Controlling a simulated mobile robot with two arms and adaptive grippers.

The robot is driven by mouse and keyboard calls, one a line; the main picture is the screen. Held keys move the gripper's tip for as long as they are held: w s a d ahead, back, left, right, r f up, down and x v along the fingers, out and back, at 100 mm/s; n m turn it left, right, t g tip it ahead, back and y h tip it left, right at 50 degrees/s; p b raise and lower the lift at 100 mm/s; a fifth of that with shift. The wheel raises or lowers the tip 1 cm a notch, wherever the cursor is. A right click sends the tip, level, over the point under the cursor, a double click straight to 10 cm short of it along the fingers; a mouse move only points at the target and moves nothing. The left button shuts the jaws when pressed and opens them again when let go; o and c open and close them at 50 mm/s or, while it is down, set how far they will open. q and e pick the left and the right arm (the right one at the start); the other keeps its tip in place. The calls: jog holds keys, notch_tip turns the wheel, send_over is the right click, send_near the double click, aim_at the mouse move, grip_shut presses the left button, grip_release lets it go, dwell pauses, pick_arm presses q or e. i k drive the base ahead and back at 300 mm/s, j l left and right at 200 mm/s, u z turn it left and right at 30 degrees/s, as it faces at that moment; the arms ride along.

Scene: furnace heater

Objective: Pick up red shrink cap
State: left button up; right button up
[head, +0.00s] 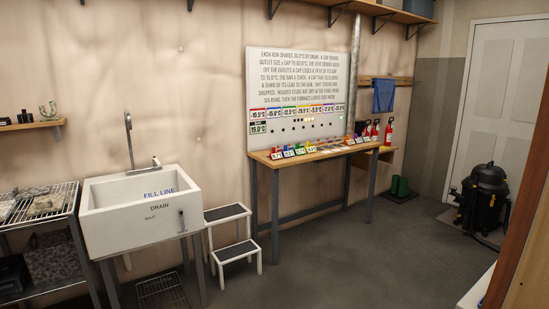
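A small red item (275,150) stands at the left end of a row of small coloured items on the wooden workbench (352,148) in the head view. White number labels stand in front of the row. The items are too small to tell their exact shape, so I cannot be sure that the red one is the shrink cap. Neither of my grippers shows in this view.
A white board (298,80) with text hangs behind the bench. A step stool (232,235) and white sink (135,210) stand left of the bench. The floor before the bench is clear.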

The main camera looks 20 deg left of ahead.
aim_at(273, 156)
jog(key=i, duration=1.2)
jog(key=i+u, duration=0.1)
jog(key=i, duration=1.1)
jog(key=i+l, duration=0.1)
jog(key=i, duration=1.1)
jog(key=j+u, duration=0.05)
